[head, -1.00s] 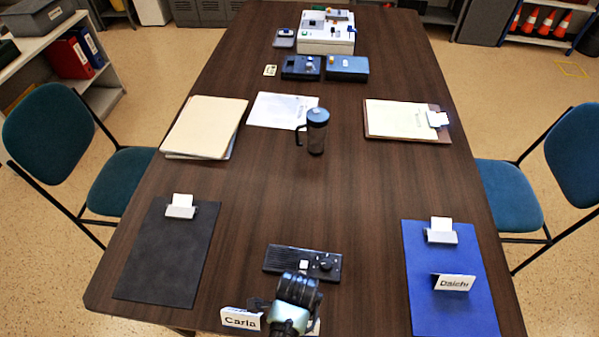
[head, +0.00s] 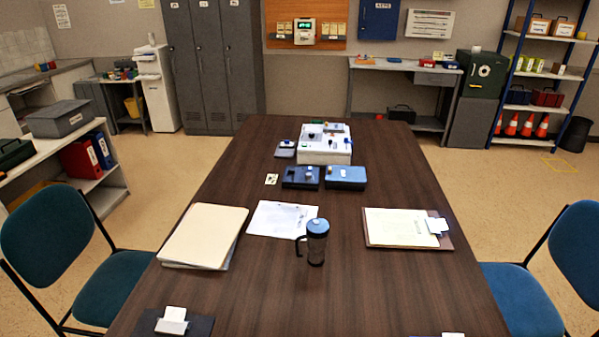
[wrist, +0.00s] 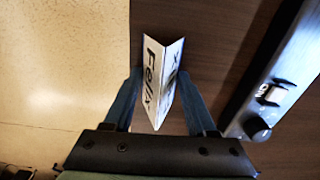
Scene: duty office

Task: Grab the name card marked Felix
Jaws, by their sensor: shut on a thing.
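The name card marked Felix (wrist: 156,90) is a folded white card with dark lettering, in the middle of the wrist view. My gripper (wrist: 160,79) has one finger on each side of it and is shut on it. The card stands out past the fingertips, over or beside the dark wooden table; I cannot tell whether it still touches the top. Neither the card nor my gripper shows in the head view now.
The table edge and pale floor (wrist: 60,70) are to the left.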

